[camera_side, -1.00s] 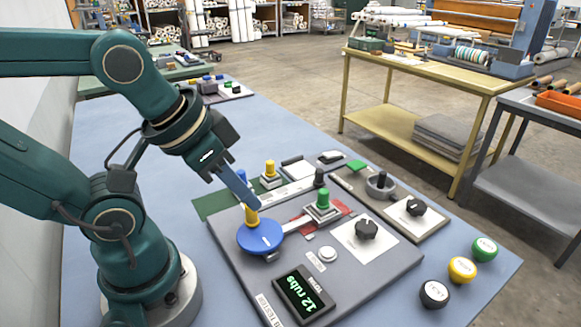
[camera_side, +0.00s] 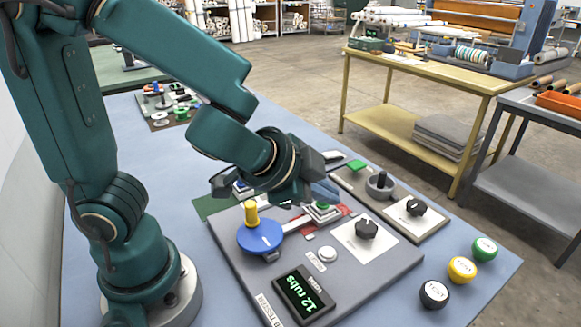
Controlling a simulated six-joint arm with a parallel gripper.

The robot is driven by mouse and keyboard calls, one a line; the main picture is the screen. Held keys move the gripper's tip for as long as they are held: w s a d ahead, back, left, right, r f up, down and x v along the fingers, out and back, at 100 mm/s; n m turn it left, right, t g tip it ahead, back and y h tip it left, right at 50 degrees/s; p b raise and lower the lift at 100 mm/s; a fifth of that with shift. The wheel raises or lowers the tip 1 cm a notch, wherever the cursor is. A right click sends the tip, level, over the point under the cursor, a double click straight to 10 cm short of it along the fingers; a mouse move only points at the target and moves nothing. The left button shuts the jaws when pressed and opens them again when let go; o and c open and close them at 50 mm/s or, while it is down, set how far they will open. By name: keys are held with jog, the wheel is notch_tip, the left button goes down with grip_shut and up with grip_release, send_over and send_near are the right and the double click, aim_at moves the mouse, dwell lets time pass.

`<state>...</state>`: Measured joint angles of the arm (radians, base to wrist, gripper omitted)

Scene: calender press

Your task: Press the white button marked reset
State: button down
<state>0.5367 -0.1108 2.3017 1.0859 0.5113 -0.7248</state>
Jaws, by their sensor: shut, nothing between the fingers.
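The round white button (camera_side: 327,254) sits on the grey panel (camera_side: 385,272), with a small label on its lower left whose print is too small to read surely. My gripper (camera_side: 327,193) is shut and empty. Its blue-grey fingers are above or beside the green-topped piece (camera_side: 322,211), up and behind the white button in the picture. I cannot tell whether the fingertips touch that piece. The white button is in full view, clear of my gripper.
Black (camera_side: 434,294), yellow (camera_side: 462,269) and green (camera_side: 484,248) round pieces lie to the right.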

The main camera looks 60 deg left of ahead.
aim_at(328, 252)
jog(key=shift+d+f, duration=0.1)
jog(key=shift+d, duration=0.05)
jog(key=shift+s+f, duration=0.1)
jog(key=shift+f, duration=4.3)
jog(key=shift+f, duration=0.1)
jog(key=shift+f, duration=0.35)
jog(key=shift+f, duration=0.35)
jog(key=shift+r, duration=0.8)
